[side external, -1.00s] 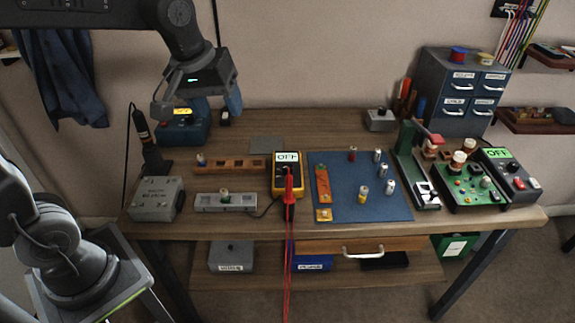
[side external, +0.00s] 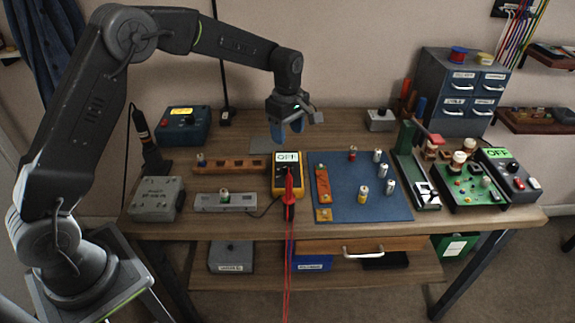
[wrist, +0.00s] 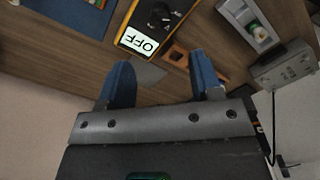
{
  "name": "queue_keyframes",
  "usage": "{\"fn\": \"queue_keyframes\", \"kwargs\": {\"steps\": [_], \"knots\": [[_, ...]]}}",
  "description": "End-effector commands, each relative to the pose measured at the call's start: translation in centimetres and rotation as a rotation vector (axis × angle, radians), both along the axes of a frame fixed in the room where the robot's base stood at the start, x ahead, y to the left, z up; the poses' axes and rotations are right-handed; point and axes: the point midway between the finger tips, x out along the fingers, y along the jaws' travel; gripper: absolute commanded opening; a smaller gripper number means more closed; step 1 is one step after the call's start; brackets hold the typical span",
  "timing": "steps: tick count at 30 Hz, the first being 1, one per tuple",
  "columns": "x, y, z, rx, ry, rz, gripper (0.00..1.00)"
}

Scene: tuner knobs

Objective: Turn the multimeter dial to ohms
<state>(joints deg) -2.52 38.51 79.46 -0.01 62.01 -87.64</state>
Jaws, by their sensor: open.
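The multimeter (side external: 274,186) is yellow and black and lies on the bench, its screen reading OFF. In the wrist view the multimeter (wrist: 130,15) is at the top, with its black dial (wrist: 161,14) partly in view and the OFF screen upside down. In the side view a red probe lies over the meter's front and hides much of the dial. My gripper (side external: 288,130) is above and behind the meter's screen end, apart from it. In the wrist view the blue fingers of my gripper (wrist: 160,82) are spread wide with nothing between them.
A blue mat (side external: 385,208) with several batteries lies right of the meter. A wooden block with holes (side external: 230,164) and a grey battery holder (side external: 212,203) are to its left. Red and blue leads hang over the front edge.

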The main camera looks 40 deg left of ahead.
Motion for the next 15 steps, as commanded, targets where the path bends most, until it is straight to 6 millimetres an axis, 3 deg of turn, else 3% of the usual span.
{"fn": "queue_keyframes", "kwargs": {"steps": [9,15], "knots": [[-0.1,0.0,-6.7,-0.001,0.005,-0.002,0.59],[-0.1,0.0,-9.9,-0.001,0.002,-0.003,0.59]]}}
